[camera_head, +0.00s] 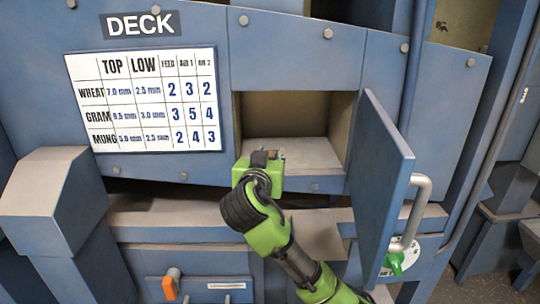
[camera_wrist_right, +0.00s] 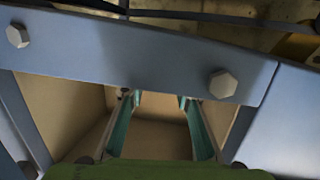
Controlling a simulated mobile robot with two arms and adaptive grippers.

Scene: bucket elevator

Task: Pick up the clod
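I cannot make out a clod for certain in either view. My right gripper (camera_head: 266,158) is at the lower front edge of an open compartment (camera_head: 310,148) in the blue machine. A small brown and dark patch shows at the gripper's far end, and I cannot tell whether it is part of the gripper. In the right wrist view, the two teal fingers of my right gripper (camera_wrist_right: 160,102) are spread apart with nothing visible between them. They point into a beige-walled space below a bolted blue bar. My left gripper is in neither view.
A blue door (camera_head: 380,180) with a grey handle (camera_head: 416,210) stands open right of the compartment. A white number chart (camera_head: 145,100) is on the panel at left. An orange handle (camera_head: 171,284) and a green knob (camera_head: 394,263) are lower down. A ledge (camera_head: 165,222) runs below the opening.

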